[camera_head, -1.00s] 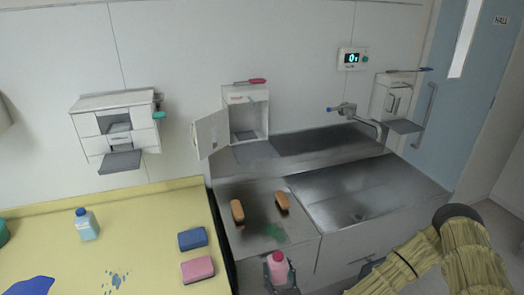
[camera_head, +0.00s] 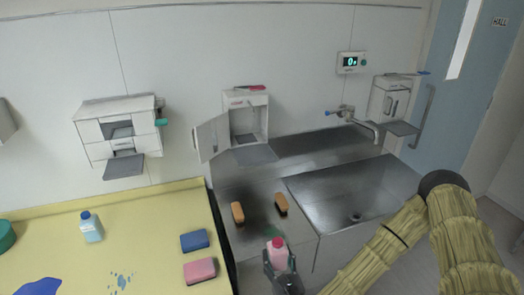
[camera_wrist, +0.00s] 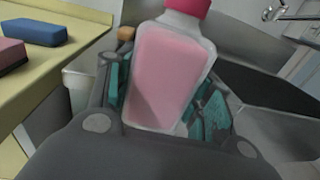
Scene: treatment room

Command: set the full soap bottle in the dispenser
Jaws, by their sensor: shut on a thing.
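A bottle of pink liquid with a red cap (camera_head: 277,256) is held upright by my gripper (camera_head: 281,278), low in the head view near the counter's front edge. In the wrist view the pink bottle (camera_wrist: 170,75) stands between the teal-padded fingers (camera_wrist: 165,100), which are shut on it. The open dispenser (camera_head: 247,120) hangs on the wall above the steel counter, its door (camera_head: 211,138) swung out to the left and its inside looking empty. A second bottle, pale blue with a blue cap (camera_head: 91,228), stands on the yellow counter.
Two orange-brown brushes or sponges (camera_head: 238,212) lie on the steel counter below the dispenser. A sink (camera_head: 350,195) with a tap (camera_head: 360,120) is to the right. Blue (camera_head: 194,240) and pink (camera_head: 200,270) sponges lie on the yellow counter. Other wall units (camera_head: 118,130) hang on both sides.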

